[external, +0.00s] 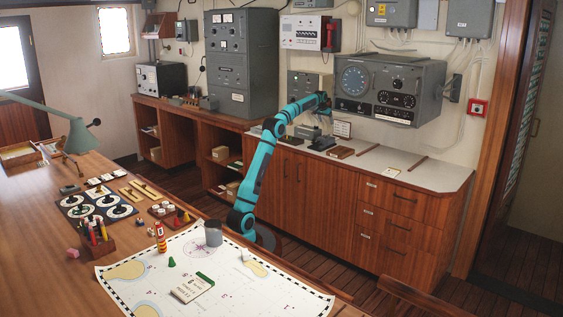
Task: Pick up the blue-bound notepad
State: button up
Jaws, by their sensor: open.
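My arm is teal and black and reaches from the chart table across to the far counter. My gripper (325,108) is small in the picture, above the counter in front of the grey radio gear. It is open, and nothing shows between its fingers. A notepad with a dark, greenish top band (192,287) lies on the chart in the foreground, well away from my gripper. A small pale pad (391,171) lies flat on the counter, right of my gripper. I cannot make out a clearly blue binding on either one.
The counter (440,178) also holds a brown flat case (340,152), a dark desk instrument (322,143) and two reddish sticks. The chart table carries a grey cup (213,233), a pencil holder (98,242) and game pieces.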

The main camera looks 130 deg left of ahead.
jog(key=x, duration=1.1)
jog(key=shift+a, duration=0.1)
jog(key=shift+a+x, duration=0.2)
jog(key=shift+x, duration=1.15)
jog(key=shift+a+x, duration=0.2)
jog(key=shift+x, duration=1.15)
jog(key=shift+s+r, duration=0.15)
jog(key=c, duration=0.8)
jog(key=shift+r, duration=0.1)
